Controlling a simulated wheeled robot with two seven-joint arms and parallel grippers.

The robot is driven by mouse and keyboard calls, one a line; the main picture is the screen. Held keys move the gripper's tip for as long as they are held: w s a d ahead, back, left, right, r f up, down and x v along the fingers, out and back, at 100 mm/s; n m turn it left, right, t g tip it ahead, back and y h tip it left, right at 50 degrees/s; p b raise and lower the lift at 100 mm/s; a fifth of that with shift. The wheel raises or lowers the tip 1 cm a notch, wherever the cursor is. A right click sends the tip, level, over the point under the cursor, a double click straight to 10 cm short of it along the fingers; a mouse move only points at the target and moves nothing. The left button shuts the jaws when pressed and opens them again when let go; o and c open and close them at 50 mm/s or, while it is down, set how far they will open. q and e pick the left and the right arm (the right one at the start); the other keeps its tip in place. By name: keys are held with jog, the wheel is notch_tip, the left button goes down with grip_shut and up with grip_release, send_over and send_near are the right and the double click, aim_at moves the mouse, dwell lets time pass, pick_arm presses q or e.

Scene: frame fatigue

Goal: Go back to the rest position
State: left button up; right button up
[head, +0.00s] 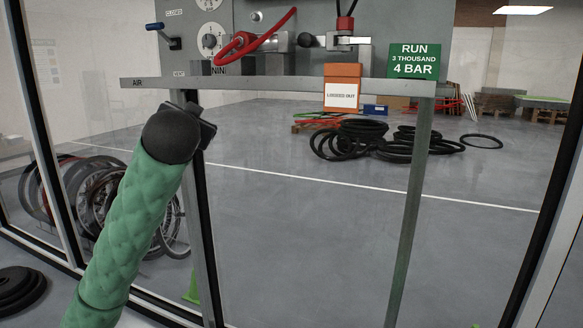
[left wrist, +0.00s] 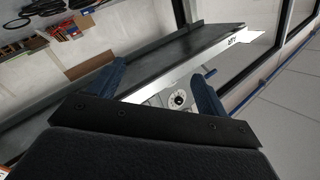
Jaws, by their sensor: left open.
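My left arm in its green sleeve rises from the lower left of the head view. Its dark wrist end (head: 175,133) is just below the left part of the grey shelf edge marked AIR (head: 270,84); the fingers are not clear there. In the left wrist view my left gripper (left wrist: 155,92) has its two blue fingers wide apart with nothing between them. Beyond them is the shelf edge with its AIR label (left wrist: 243,41), and a round dial (left wrist: 178,99) shows below it. My right gripper is not in view.
An orange tag (head: 342,88) and a green sign (head: 414,61) are at the shelf. Shelf legs (head: 408,220) and dark frame posts stand close by. Tyres (head: 350,139) lie beyond on open floor.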

pick_arm(q)
jog(key=s+d+f+g+h, duration=0.1)
jog(key=s+d+f+g, duration=0.3)
jog(key=f, duration=1.1)
jog(key=s+f+g+h, duration=0.15)
jog(key=s+f, duration=0.55)
jog(key=f, duration=0.7)
jog(key=s+d+f+g+h, duration=0.2)
jog(key=s+f, duration=0.3)
jog(key=f, duration=1)
jog(key=s+d+f+n+g, duration=0.2)
jog(key=s+f+g, duration=0.5)
jog(key=s+f, duration=1.8)
jog(key=s, duration=0.4)
jog(key=shift+s+f+g, duration=0.15)
jog(key=shift+f+g, duration=0.2)
jog(key=shift+f, duration=0.05)
jog(key=shift+a, duration=0.1)
